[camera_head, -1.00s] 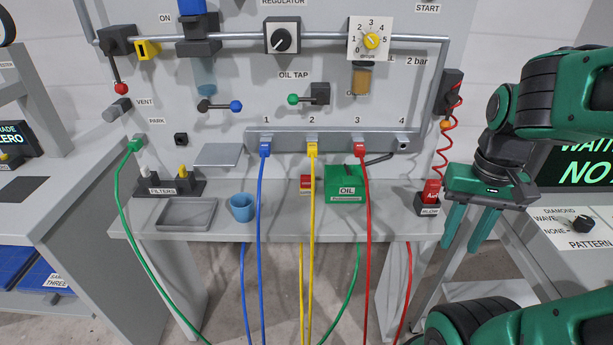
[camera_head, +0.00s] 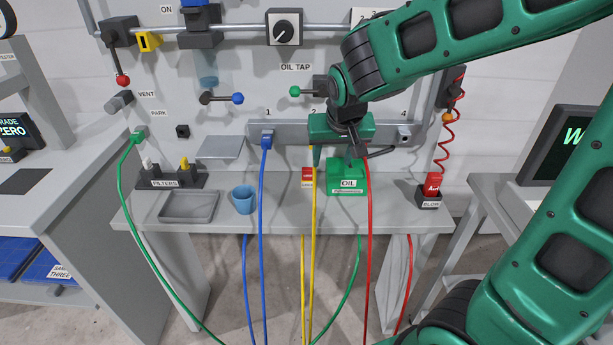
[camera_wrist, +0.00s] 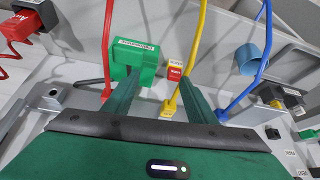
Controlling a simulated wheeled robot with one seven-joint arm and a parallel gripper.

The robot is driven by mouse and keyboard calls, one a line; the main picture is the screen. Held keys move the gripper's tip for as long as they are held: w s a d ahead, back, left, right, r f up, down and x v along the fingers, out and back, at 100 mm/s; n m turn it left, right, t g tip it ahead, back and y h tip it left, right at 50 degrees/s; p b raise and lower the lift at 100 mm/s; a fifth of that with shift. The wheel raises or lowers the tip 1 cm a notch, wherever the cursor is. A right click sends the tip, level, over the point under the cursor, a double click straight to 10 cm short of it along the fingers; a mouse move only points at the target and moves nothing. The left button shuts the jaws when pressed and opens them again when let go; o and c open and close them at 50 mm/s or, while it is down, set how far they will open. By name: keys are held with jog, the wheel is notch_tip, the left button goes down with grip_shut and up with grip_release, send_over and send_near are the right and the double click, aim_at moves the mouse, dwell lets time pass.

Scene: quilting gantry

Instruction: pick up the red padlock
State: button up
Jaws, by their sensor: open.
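A small red block with white lettering, which looks like the red padlock (camera_head: 307,173), is at the back of the shelf, between the blue cup and the green oil box. It also shows in the wrist view (camera_wrist: 175,80), ahead of my gripper, near the right fingertip. I cannot make out a shackle. My gripper (camera_head: 337,161) is in front of the panel rail, above and to the right of the padlock. Its two fingers (camera_wrist: 157,82) are apart with nothing held between them.
The green oil box (camera_head: 346,178) stands close right of the padlock. The yellow cable (camera_head: 313,215) hangs just beside it; the red cable (camera_head: 368,215) and blue cable (camera_head: 262,210) hang farther out. A blue cup (camera_head: 243,199) and grey tray (camera_head: 188,207) are left.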

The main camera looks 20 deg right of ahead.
jog(key=m, duration=0.1)
send_near(309, 168)
jog(key=shift+t+h, duration=0.4)
jog(key=shift+s+a+f+x, duration=0.1)
jog(key=shift+a+x, duration=0.05)
jog(key=shift+x, duration=1.25)
jog(key=shift+s+a+f+x, duration=0.1)
jog(key=shift+s+a+x, duration=0.05)
jog(key=shift+x, duration=1.25)
jog(key=shift+s+a+f+x, duration=0.1)
jog(key=shift+a+x, duration=0.05)
jog(key=shift+x, duration=1.2)
jog(key=shift+c, duration=0.4)
grip_shut()
